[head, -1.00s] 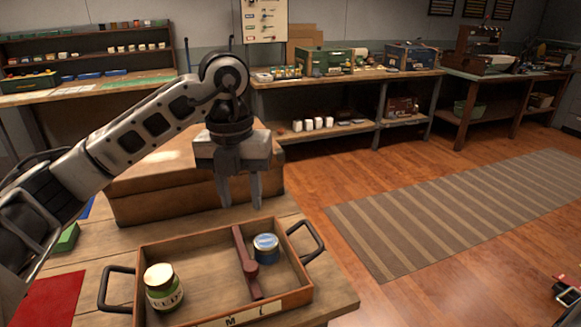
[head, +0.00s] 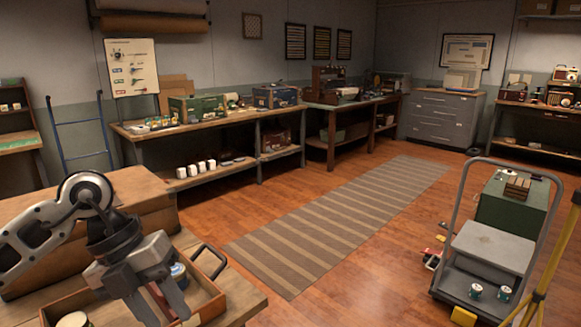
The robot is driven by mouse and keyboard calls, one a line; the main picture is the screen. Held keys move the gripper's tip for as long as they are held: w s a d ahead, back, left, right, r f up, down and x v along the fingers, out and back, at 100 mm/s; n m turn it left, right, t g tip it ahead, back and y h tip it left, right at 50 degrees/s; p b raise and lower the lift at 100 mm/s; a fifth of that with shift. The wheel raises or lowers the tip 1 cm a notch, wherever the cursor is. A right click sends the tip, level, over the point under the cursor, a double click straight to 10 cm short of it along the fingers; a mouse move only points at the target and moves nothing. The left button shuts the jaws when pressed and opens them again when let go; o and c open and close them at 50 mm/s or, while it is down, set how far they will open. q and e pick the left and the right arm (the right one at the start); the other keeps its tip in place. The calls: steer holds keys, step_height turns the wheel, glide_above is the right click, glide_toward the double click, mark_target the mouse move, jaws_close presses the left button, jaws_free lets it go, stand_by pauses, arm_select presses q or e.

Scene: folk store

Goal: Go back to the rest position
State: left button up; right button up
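My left gripper (head: 160,312) is at the lower left, over the wooden tray (head: 213,303) in the picture. Its two fingers point down and stand apart, with nothing seen between them. The tray rests on a wooden table, and its black right handle (head: 209,257) shows. A blue-lidded tin (head: 179,271) stands in the tray, partly hidden behind the gripper. The pale lid of a jar (head: 75,320) shows at the bottom edge. Whether the gripper touches anything is hard to tell. My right gripper is not in view.
A large wooden box (head: 148,196) stands behind the tray. Workbenches line the back wall. A striped rug (head: 335,220) lies on open floor. A grey cart (head: 490,255) with tins stands at the right, near a yellow stand (head: 545,275).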

arm_select(q)
steer(key=s+d+r+n+h, duration=0.1)
steer(key=s+d+h, duration=0.2)
steer(key=d+h, duration=0.45)
steer(key=s+d+r+n+h, duration=0.1)
steer(key=s+d+h, duration=0.1)
steer(key=d+h, duration=0.6)
steer(key=w+a+f+n+t+y, duration=0.2)
steer(key=a+f+n+t+y, duration=0.3)
steer(key=n+t, duration=0.55)
steer(key=w+a+f+n+t+y, duration=0.25)
steer(key=f+n+t+y, duration=0.45)
steer(key=n, duration=0.7)
steer(key=s+a+f+n+g+y, duration=0.2)
steer(key=s+f+g, duration=0.1)
steer(key=s+f, duration=0.3)
steer(key=s+a+f+n+g+y, duration=0.2)
steer(key=s+f, duration=0.4)
steer(key=f, duration=0.5)
steer(key=shift+s+a+n+g+y, duration=0.2)
steer(key=shift+s+n+g+y, duration=0.1)
steer(key=shift+n+g+y, duration=0.45)
